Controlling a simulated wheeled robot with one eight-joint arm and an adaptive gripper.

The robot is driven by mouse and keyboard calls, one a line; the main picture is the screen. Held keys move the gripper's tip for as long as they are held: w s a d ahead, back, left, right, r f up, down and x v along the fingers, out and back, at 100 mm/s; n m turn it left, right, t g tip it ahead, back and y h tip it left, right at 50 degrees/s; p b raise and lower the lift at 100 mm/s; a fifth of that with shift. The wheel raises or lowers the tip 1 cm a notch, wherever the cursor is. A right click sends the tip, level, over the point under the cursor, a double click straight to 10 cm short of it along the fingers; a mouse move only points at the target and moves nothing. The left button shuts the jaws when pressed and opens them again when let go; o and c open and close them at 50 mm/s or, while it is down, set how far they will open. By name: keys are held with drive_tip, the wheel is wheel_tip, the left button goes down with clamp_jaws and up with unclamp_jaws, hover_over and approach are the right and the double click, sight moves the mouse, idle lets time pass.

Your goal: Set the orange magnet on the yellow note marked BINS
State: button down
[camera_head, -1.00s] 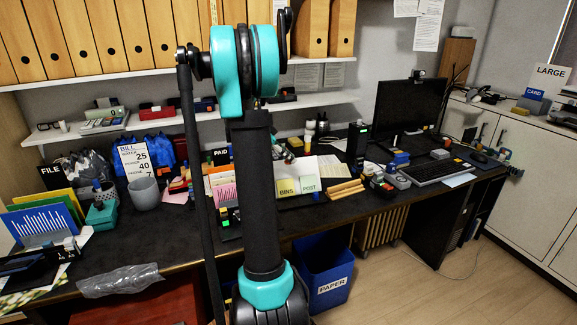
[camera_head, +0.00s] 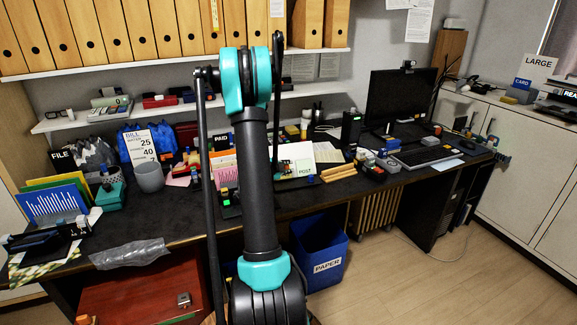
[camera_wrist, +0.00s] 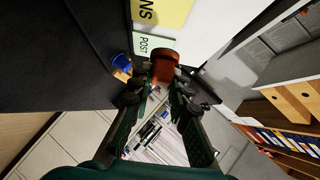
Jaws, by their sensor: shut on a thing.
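The orange magnet (camera_wrist: 165,64) is a short round piece held between the fingertips of my gripper (camera_wrist: 163,76) in the wrist view. My gripper is shut on it. The yellow note (camera_wrist: 168,10) shows at the top of the wrist view, with only the letters "NS" in frame. It lies just past the magnet, and a gap seems to separate them. A pale green POST note (camera_wrist: 150,45) is beside the magnet. In the head view the POST note (camera_head: 306,170) shows on a white panel, while the yellow note is hidden behind my arm.
A blue and yellow object (camera_wrist: 121,65) is close to the left finger in the wrist view. In the head view, wooden sticks (camera_head: 338,172) lie right of the notes, and a blue PAPER bin (camera_head: 327,267) stands on the floor. Binders fill the shelf above the desk.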

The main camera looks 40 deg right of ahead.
idle(0.3)
drive_tip(key=shift+s, duration=0.2)
drive_tip(key=shift+w+d+f, duration=0.25)
drive_tip(key=shift+w+f, duration=0.15)
drive_tip(key=shift+w, duration=0.3)
drive_tip(key=shift+w+d+f, duration=0.25)
drive_tip(key=shift+w+f, duration=0.2)
drive_tip(key=shift+w, duration=0.2)
drive_tip(key=shift+w+d+f, duration=0.25)
drive_tip(key=shift+w+f, duration=0.15)
drive_tip(key=shift+w, duration=0.3)
drive_tip(key=shift+w+d+f, duration=0.25)
drive_tip(key=shift+w+f, duration=0.2)
drive_tip(key=shift+w, duration=0.25)
idle(0.3)
drive_tip(key=c, duration=1.3)
unclamp_jaws()
drive_tip(key=shift+c, duration=0.2)
drive_tip(key=shift+a, duration=0.1)
drive_tip(key=v, duration=1.1)
drive_tip(key=shift+s+a, duration=0.2)
drive_tip(key=shift+a, duration=0.15)
